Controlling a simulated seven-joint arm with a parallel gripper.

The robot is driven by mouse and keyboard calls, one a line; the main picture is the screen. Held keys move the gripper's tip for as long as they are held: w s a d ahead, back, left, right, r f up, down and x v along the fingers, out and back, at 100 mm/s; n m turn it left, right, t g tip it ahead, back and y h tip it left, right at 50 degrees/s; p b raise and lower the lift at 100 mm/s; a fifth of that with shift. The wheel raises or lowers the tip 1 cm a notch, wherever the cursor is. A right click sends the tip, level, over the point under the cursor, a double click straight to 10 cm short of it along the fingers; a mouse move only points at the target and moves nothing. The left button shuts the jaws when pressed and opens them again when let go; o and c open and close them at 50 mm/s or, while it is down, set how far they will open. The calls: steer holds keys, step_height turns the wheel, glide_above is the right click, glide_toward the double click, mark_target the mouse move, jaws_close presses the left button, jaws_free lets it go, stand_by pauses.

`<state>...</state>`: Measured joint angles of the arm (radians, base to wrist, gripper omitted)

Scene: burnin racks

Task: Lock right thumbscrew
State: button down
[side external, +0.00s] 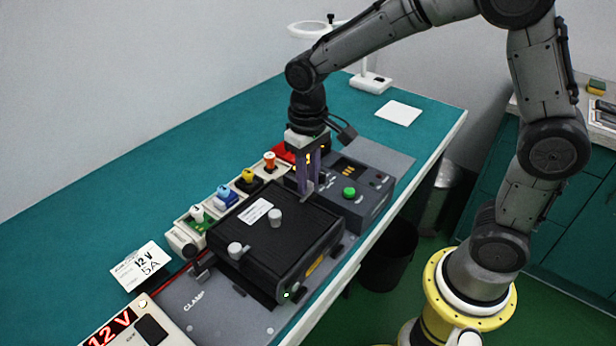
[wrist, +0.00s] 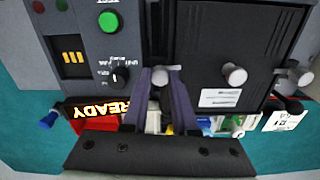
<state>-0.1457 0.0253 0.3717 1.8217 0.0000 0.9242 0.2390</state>
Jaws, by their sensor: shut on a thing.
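A black box (side external: 295,247) with a white label and a silver knob (side external: 275,218) on its top lies on the grey clamp plate (side external: 215,312). The left thumbscrew (side external: 237,250) is a silver knob at the box's left edge; it also shows in the wrist view (wrist: 299,76). My gripper (side external: 306,194) points down at the box's right edge. In the wrist view its fingers (wrist: 160,78) are shut on the right thumbscrew (wrist: 160,76), whose silver head shows between the tips. In the side view the fingers hide this thumbscrew, and its turn angle cannot be told.
A grey control unit (side external: 372,196) with a green button (side external: 349,193) stands close to the right of my gripper. Several coloured connectors sit in a row behind the box. A red READY display (wrist: 100,109) is near the fingers. A 12 V supply (side external: 150,328) stands at front left.

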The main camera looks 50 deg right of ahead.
steer(key=shift+w+r+m, duration=0.1)
steer(key=shift+m, duration=0.6)
steer(key=c, duration=0.7)
jaws_free()
step_height(320, 180, up, 14)
steer(key=shift+f, duration=0.15)
